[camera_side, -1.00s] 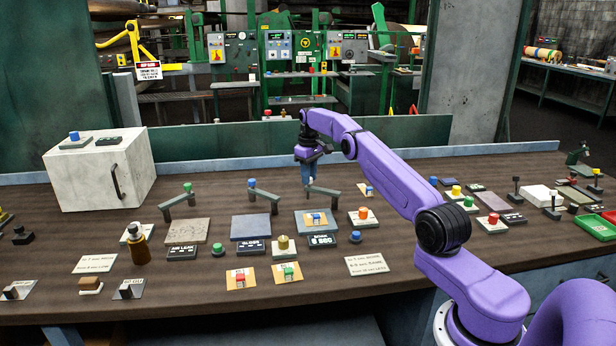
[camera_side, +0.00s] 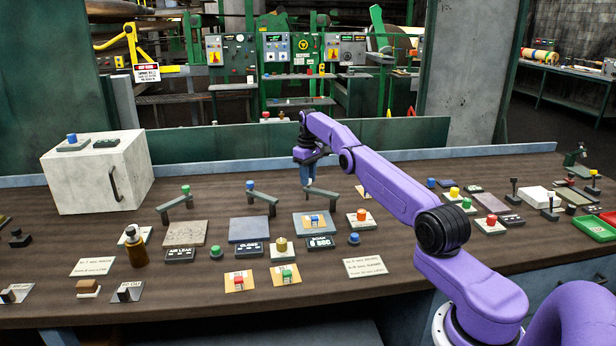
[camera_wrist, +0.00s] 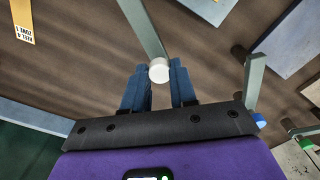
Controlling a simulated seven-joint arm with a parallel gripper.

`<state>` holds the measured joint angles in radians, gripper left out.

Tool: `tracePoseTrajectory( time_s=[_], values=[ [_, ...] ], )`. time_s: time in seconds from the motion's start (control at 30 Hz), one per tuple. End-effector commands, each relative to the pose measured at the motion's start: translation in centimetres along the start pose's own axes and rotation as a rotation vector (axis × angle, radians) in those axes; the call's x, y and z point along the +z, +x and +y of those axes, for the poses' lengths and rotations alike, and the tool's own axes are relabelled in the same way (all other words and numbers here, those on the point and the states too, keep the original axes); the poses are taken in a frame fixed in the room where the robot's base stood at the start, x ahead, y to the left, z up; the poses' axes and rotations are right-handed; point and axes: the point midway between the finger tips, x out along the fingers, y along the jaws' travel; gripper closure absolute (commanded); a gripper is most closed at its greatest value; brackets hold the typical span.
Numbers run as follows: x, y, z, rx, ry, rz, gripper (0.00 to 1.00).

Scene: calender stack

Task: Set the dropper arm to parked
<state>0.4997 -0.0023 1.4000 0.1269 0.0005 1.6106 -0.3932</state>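Three flat grey swing arms stand in a row on the table. One has a green knob (camera_side: 186,189) and one a blue knob (camera_side: 250,184). The third arm (camera_side: 322,193) reaches under my gripper (camera_side: 307,184). In the wrist view its bar (camera_wrist: 143,28) ends in a white knob (camera_wrist: 159,70), which sits between the fingertips of my gripper (camera_wrist: 159,80). The narrow finger gap matches the knob's width, and the fingers appear to touch it on both sides. No label I can read tells which one is the dropper arm.
A grey plate (camera_side: 306,229) with a small part lies before the third arm, near a display block (camera_side: 319,243). A red button box (camera_side: 361,218) stands to its right, and a large white box (camera_side: 90,180) far left. The table behind my gripper is mostly clear.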

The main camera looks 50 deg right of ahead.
Motion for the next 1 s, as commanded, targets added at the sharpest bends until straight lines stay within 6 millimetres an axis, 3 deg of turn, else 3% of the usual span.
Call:
tracePoseTrajectory(
  time_s=[0.03, 0.07, 0.1, 1.0],
  values=[
    [0.2, -0.1, 0.1, -0.001, 0.004, -0.005, 0.61],
    [0.2, -0.1, 0.1, -0.001, 0.003, -0.005, 0.51],
    [0.1, 0.0, 0.1, -0.001, 0.003, -0.005, 0.48],
    [0.2, -0.1, -1.0, -0.002, -0.120, -0.005, 0.48]
  ],
)
